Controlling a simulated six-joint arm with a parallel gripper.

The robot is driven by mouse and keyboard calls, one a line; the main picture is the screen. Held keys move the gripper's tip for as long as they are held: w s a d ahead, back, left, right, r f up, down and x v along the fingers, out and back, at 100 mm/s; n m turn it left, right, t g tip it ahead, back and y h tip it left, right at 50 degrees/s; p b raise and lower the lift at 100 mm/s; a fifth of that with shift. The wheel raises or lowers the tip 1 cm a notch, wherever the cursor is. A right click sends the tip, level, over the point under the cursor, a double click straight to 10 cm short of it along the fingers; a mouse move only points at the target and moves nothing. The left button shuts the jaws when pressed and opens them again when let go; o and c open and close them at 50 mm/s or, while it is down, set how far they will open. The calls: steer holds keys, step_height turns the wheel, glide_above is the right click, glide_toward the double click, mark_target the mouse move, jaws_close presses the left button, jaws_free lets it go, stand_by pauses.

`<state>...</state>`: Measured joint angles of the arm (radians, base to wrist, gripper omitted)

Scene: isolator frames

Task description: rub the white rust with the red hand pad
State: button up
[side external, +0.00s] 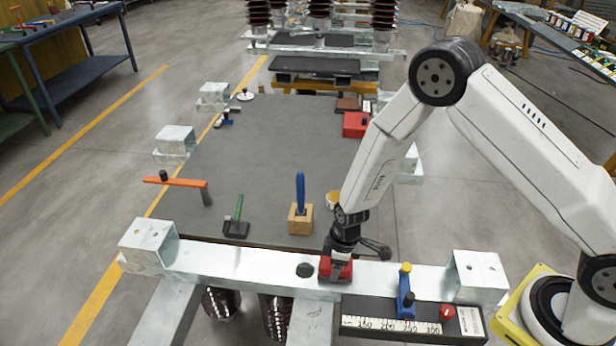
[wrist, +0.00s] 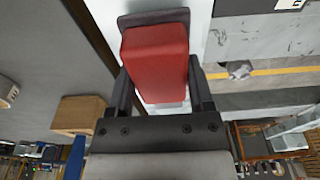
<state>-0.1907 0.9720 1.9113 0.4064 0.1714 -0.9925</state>
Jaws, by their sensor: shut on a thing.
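The red hand pad (side external: 336,269) is held in my gripper (side external: 340,254), over the galvanized steel beam (side external: 225,259) at the front. In the wrist view the red pad (wrist: 155,60) sits between both fingers, with a dark grey sole showing at its far end. The pad is on or just above the beam's top face; I cannot tell whether it touches. I cannot clearly pick out the white rust on the beam; the pad and gripper hide the metal beneath them.
A round dark piece (side external: 305,270) is on the beam just left of the pad. A blue-and-yellow tool (side external: 405,290) stands to the right, by a scale plate (side external: 390,325). A wooden block with a blue handle (side external: 300,205) and a green-handled brush (side external: 236,222) stand on the grey mat behind.

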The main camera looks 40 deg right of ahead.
mark_target(332, 285)
steer(key=shift+s+a+f, duration=0.15)
steer(key=shift+s+a, duration=1)
steer(key=shift+f, duration=0.15)
steer(key=shift+w+d, duration=0.1)
steer(key=shift+w+d+f, duration=0.15)
steer(key=shift+w+d, duration=1)
steer(key=shift+w+d, duration=0.1)
steer(key=shift+w+d+f, duration=0.1)
steer(key=shift+w+d, duration=0.7)
steer(key=shift+d, duration=0.05)
steer(key=shift+w+d+f, duration=0.1)
steer(key=shift+w+d, duration=0.15)
steer(key=shift+d, duration=0.05)
